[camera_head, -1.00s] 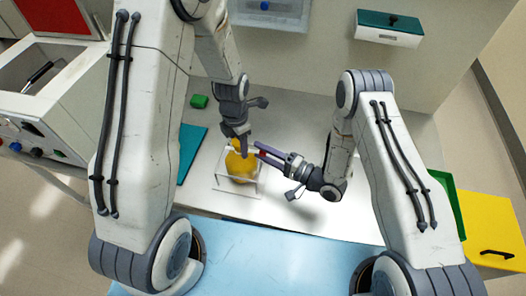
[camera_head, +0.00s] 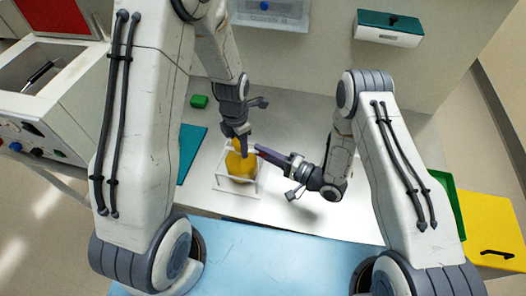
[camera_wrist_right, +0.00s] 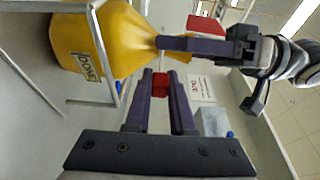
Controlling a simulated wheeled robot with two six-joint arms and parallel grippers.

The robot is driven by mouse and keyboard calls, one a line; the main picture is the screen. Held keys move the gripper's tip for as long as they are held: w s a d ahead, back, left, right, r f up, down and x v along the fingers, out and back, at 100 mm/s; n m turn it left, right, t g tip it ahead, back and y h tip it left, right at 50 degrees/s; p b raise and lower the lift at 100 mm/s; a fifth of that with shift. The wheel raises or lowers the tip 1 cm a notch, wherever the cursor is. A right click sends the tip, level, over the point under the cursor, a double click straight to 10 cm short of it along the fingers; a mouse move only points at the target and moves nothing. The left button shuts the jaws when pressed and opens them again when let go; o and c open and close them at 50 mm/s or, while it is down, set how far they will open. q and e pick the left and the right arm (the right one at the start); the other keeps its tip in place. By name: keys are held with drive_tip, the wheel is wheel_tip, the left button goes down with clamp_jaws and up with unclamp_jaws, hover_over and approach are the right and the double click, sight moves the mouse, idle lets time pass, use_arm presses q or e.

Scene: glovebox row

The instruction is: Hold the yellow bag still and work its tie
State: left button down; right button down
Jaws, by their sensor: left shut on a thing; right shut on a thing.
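The yellow bag (camera_head: 239,166) sits in a white frame stand (camera_head: 222,186) on the white bench, its label showing in the right wrist view (camera_wrist_right: 87,67). My left gripper (camera_head: 243,150) comes from above and is shut on the bag's gathered neck, which shows in the right wrist view (camera_wrist_right: 140,45). My right gripper (camera_head: 259,151) reaches in from the right, beside the neck. In the right wrist view it is shut on a small red piece (camera_wrist_right: 160,86), seemingly the tie. Whether that piece joins the neck cannot be told.
A green block (camera_head: 199,101) and a teal mat (camera_head: 190,150) lie left of the bag. A green tray (camera_head: 447,195) and a yellow box (camera_head: 492,230) stand at the right. The bench behind my right gripper is clear.

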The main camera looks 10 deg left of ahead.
idle(0.8)
drive_tip(key=d, duration=0.5)
drive_tip(key=shift+d, duration=0.1)
drive_tip(key=c, duration=0.8)
unclamp_jaws()
drive_tip(key=shift+o, duration=0.2)
drive_tip(key=v, duration=1.2)
